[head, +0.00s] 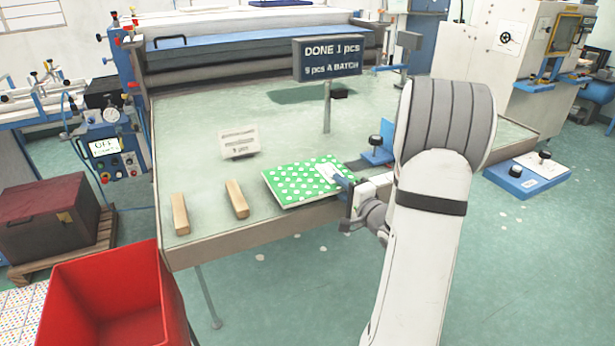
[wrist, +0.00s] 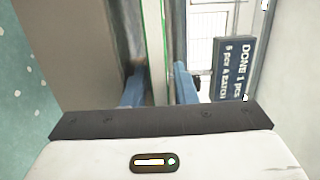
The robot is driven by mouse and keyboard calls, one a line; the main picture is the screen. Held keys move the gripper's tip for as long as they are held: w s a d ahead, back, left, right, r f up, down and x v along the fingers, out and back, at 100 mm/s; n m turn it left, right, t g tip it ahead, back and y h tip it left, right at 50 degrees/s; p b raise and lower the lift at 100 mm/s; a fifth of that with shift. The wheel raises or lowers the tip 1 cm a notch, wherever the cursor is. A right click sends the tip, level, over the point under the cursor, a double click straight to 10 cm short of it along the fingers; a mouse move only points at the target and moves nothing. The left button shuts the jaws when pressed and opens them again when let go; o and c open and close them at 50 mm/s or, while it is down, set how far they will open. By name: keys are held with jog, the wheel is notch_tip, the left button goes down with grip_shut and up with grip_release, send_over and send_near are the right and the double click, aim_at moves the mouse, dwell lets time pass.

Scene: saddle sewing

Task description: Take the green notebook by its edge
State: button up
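The green notebook (head: 302,182) with white dots lies flat on the table, its near right part reaching the table's front edge. A pale label sits on its right part, partly covered by my gripper (head: 345,187). In the wrist view the notebook (wrist: 155,45) shows edge-on as a thin white and green strip. It runs between the two blue fingers of my gripper (wrist: 160,78), one on each side. The fingers are apart, with a small gap visible on the right side of the strip. Contact on the left side is hard to tell.
Two wooden blocks (head: 237,198) and a small card (head: 239,142) stand on the table (head: 200,110) left of the notebook. A dark sign (head: 327,59) rises on a post behind it. A red bin (head: 108,297) is at front left.

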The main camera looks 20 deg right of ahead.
jog(key=shift+w+a, duration=0.2)
jog(key=shift+w, duration=1)
grip_shut()
